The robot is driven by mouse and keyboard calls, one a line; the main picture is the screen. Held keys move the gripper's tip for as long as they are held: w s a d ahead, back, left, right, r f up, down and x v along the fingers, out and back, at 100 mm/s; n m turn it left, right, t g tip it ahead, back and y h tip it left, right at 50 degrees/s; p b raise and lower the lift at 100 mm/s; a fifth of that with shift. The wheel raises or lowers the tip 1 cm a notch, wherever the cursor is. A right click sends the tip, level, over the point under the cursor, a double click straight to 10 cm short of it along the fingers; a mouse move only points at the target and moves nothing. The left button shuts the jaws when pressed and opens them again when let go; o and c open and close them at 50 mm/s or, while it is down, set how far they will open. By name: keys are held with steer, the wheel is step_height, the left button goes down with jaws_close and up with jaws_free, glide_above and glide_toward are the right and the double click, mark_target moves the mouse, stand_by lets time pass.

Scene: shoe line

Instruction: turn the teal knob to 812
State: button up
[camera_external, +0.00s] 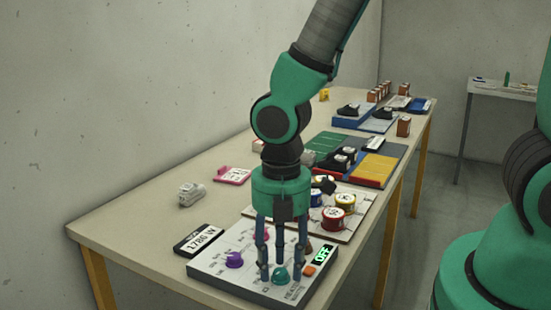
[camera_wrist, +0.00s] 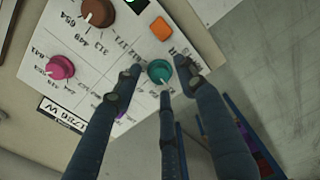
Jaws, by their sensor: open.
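The teal knob (camera_external: 281,276) sits at the front edge of a white control panel (camera_external: 215,262). In the wrist view the teal knob (camera_wrist: 159,71) lies between my fingertips, with a pale pointer mark on it. My gripper (camera_external: 280,262) is open and points down over the panel; its fingers (camera_wrist: 162,85) stand around the knob. I cannot tell whether any finger touches it. Numbers are printed around the knob, but those near it are partly hidden by the fingers and too small to read surely.
A purple knob (camera_external: 234,259), a pink knob (camera_wrist: 60,67) and a brown knob (camera_wrist: 98,12) share the panel. A display reads OFF (camera_external: 321,255) beside an orange button (camera_external: 309,270). Round colored containers (camera_external: 333,218) stand on a board beyond.

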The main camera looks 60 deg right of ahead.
steer(key=shift+f, duration=0.2)
jaws_close()
